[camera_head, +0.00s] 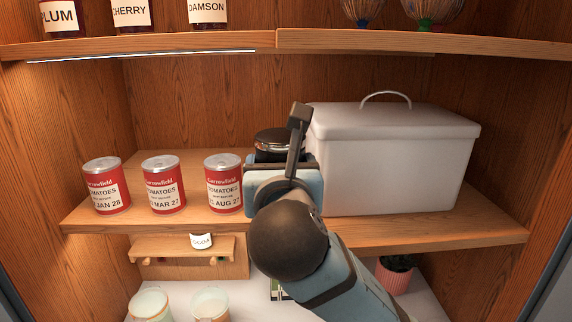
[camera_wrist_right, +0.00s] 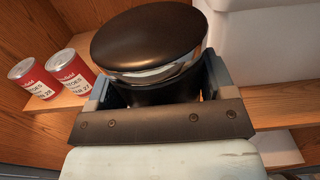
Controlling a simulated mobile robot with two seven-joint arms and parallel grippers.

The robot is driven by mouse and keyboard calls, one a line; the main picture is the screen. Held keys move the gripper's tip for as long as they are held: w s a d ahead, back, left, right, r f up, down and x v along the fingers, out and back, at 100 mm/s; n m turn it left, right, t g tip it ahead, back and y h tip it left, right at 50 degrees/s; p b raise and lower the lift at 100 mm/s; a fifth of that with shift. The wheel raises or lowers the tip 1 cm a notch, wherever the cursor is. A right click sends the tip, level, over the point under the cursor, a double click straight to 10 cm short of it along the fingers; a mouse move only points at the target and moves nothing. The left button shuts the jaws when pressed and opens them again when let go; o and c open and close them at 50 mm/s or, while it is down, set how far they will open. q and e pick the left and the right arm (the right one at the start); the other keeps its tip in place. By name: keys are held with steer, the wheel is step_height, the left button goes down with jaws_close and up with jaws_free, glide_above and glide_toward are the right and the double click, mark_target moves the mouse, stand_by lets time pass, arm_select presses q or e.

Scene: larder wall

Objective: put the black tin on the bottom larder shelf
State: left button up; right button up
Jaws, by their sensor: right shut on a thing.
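The black tin (camera_head: 274,134) has a dark domed lid with a shiny metal band. My right gripper (camera_head: 284,160) is shut on it; in the right wrist view the tin (camera_wrist_right: 148,40) stands upright between the two fingers (camera_wrist_right: 158,88). The tin is over the lower wooden shelf (camera_head: 390,236), between the right-hand red tomato can (camera_head: 223,184) and the white lidded bin (camera_head: 392,150). My gripper hides its lower part, so I cannot tell whether it touches the shelf. My left gripper is not in view.
Two more tomato cans (camera_head: 164,186) (camera_head: 106,187) stand on the left of this shelf. The upper shelf (camera_head: 180,45) holds labelled jars. Below are a small rack with a cocoa label (camera_head: 201,241), two pale tubs (camera_head: 150,304) and a potted plant (camera_head: 395,275). Bare shelf shows behind the cans.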

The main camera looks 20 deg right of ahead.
steer(key=f+p+x, duration=0.2)
steer(key=x, duration=0.6)
steer(key=f+p+x, duration=0.1)
steer(key=p+x, duration=0.1)
steer(key=x, duration=0.7)
steer(key=shift+f, duration=0.4)
steer(key=o, duration=1.1)
steer(key=shift+a, duration=0.1)
steer(key=shift+c, duration=0.2)
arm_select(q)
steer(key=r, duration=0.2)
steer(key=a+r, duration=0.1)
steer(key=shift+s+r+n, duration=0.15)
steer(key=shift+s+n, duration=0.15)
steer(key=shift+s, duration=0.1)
arm_select(e)
steer(key=shift+o, duration=0.8)
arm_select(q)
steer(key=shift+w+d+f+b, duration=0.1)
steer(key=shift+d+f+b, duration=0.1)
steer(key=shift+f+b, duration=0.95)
arm_select(e)
steer(key=v, duration=1.2)
steer(key=shift+r, duration=0.25)
